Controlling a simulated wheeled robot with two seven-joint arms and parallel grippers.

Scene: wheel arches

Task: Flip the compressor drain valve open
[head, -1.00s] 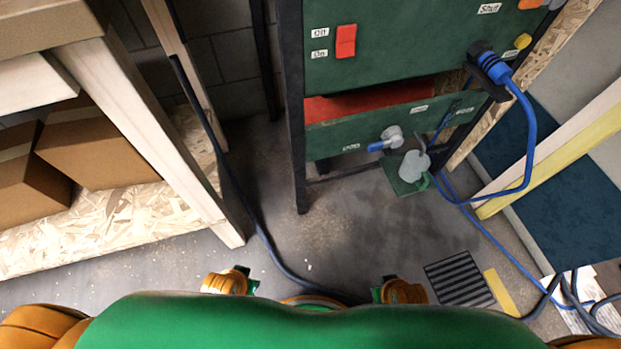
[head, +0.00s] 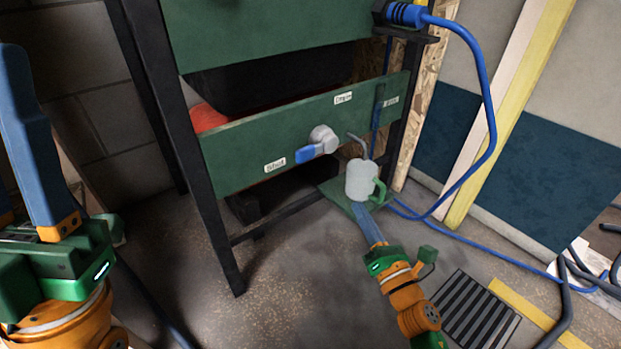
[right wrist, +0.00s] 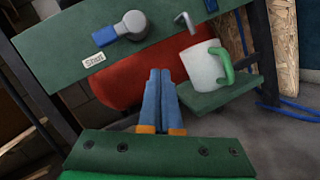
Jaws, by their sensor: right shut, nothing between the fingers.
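The drain valve (head: 322,138) sits on the lower green panel, a round grey body with a blue lever (head: 309,153). The lever points left, towards the "Shut" label (head: 275,165). The valve also shows at the upper left of the right wrist view (right wrist: 132,26). My right gripper (head: 362,212) is shut and empty, its blue fingers just in front of and below the mug, right of and below the valve. In the right wrist view its fingertips (right wrist: 161,72) are apart from the lever. My left gripper (head: 14,55) is raised at the left edge; its jaw gap is hidden.
A pale mug (head: 361,180) with a green handle stands on a small green shelf (head: 335,195) below a bent drain pipe (head: 357,141). A blue hose (head: 489,110) loops at the right. A black frame leg (head: 215,220) stands left of the panel. A floor grate (head: 475,312) lies at right.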

